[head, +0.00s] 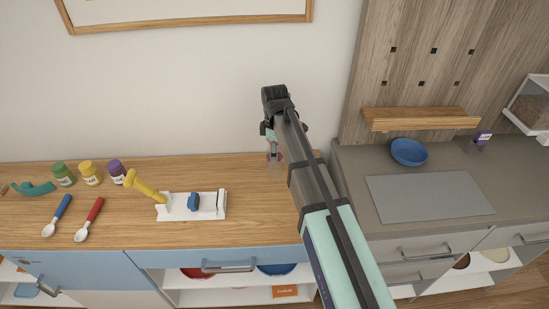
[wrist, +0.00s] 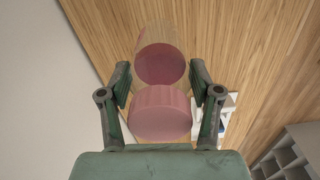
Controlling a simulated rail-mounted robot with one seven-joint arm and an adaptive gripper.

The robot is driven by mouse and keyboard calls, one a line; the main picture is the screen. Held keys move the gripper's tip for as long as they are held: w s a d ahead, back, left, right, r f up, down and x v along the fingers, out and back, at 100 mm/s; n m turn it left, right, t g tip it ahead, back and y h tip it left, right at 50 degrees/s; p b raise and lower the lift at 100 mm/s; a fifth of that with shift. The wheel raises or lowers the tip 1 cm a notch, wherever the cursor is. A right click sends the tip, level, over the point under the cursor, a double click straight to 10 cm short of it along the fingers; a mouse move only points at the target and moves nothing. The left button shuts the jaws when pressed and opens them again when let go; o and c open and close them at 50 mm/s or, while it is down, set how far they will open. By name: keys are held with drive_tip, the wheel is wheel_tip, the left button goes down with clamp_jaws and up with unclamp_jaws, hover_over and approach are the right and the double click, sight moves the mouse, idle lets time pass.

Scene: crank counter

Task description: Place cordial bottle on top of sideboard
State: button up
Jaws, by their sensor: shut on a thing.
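The cordial bottle (wrist: 160,115) is a clear and pink cylinder between my fingers in the wrist view. In the head view a small part of the bottle (head: 274,158) shows below my gripper (head: 270,133), near the back right of the sideboard (head: 258,215). The sideboard has a wooden top and a light blue front. My gripper (wrist: 160,88) is shut on the bottle, one finger on each side. I cannot tell whether the bottle's base touches the wood. My arm hides part of the sideboard's right end.
Green, yellow and purple jars (head: 90,173) stand at the back left, near blue and red spoons (head: 89,220). A white device with a yellow handle (head: 193,206) sits mid-sideboard. A grey counter (head: 350,175) with a blue bowl (head: 409,152) is right. Wood around the bottle looks clear.

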drive_tip(key=shift+f+p, duration=0.45)
drive_tip(key=shift+f, duration=1.55)
drive_tip(key=shift+f, duration=0.15)
drive_tip(key=o, duration=1.3)
wheel_tip(320, 180, up, 12)
drive_tip(key=b, duration=0.2)
drive_tip(key=shift+r+b, duration=0.2)
drive_tip(key=shift+b, duration=0.15)
